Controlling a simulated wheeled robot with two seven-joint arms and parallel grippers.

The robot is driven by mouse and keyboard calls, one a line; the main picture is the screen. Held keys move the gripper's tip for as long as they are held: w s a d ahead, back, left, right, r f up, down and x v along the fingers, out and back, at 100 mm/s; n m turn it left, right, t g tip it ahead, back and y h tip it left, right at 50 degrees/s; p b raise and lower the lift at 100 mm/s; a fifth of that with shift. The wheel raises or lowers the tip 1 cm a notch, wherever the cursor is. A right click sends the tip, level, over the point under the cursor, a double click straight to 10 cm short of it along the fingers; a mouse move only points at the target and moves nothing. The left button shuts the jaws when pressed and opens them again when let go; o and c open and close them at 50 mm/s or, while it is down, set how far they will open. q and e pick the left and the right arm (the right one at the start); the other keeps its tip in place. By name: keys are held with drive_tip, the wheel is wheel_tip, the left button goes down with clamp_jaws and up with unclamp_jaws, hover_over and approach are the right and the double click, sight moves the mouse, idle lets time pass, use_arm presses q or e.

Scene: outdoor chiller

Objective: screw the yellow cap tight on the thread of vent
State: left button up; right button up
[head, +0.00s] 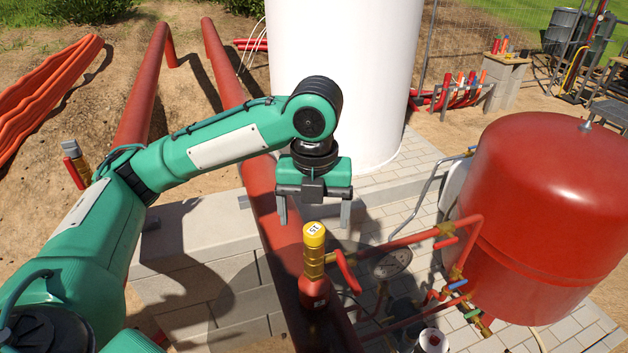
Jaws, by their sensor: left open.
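The yellow cap (314,234) sits upright on top of the vent (314,288), a red body with a brass-coloured neck below the cap. The thread itself is hidden under the cap, so I cannot tell how tight the cap is. My left gripper (312,222) hangs with its fingers pointing down and wide apart, empty. In the picture the fingertips lie on either side of the cap's top; I see no contact, and the depth between them is unclear. My right gripper is not in view.
A thick red pipe (262,195) runs behind the vent along a block wall (205,290). A large red tank (545,210) stands at the right, with thin red pipes (400,243) reaching toward the vent. A white cylinder (345,70) stands behind my gripper.

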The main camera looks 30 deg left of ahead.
use_arm(q)
wheel_tip(320, 180, up, 8)
drive_tip(key=shift+r, duration=0.25)
drive_tip(key=shift+r, duration=0.1)
idle(0.4)
wheel_tip(320, 180, up, 14)
drive_tip(key=b, duration=0.1)
hover_over(314, 229)
drive_tip(key=shift+f, duration=0.2)
idle(0.6)
